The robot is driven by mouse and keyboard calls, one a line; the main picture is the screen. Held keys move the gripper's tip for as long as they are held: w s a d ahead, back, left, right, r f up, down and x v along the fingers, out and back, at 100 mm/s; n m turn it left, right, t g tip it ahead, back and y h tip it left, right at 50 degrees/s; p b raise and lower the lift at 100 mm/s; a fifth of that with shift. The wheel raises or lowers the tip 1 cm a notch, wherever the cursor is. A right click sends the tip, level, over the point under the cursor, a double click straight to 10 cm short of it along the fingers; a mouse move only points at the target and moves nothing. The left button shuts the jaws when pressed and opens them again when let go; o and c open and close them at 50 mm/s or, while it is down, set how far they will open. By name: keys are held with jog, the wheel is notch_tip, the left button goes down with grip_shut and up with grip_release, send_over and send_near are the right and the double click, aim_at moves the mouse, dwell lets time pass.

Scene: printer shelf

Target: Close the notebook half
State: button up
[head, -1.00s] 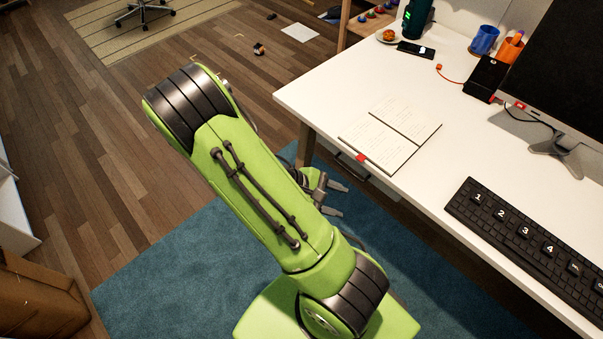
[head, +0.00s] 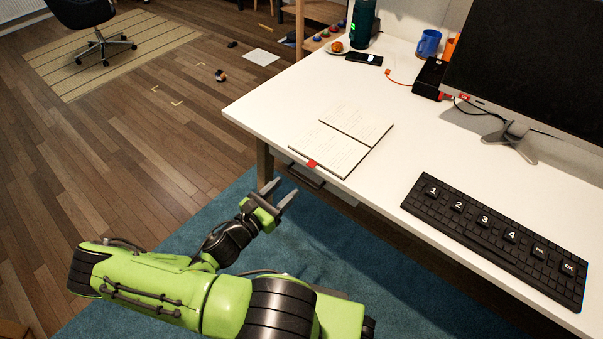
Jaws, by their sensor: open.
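The notebook (head: 343,137) lies open and flat on the white desk, near its front left edge. Its two pages carry faint writing, and a red tab (head: 312,163) sticks out at its near edge. My gripper (head: 282,193) is open and empty. In the picture it shows just in front of the desk edge, below and left of the notebook, apart from it.
The white desk (head: 283,108) has a drawer with a dark handle (head: 306,177) under its front edge. A black keyboard (head: 497,240) lies right of the notebook, with a monitor (head: 535,70) behind. A phone (head: 364,59), bottle (head: 363,22) and blue mug (head: 428,43) stand farther back.

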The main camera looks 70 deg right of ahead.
aim_at(309, 167)
jog(key=b+x, duration=0.1)
jog(key=x, duration=0.8)
jog(key=shift+b, duration=0.35)
grip_shut()
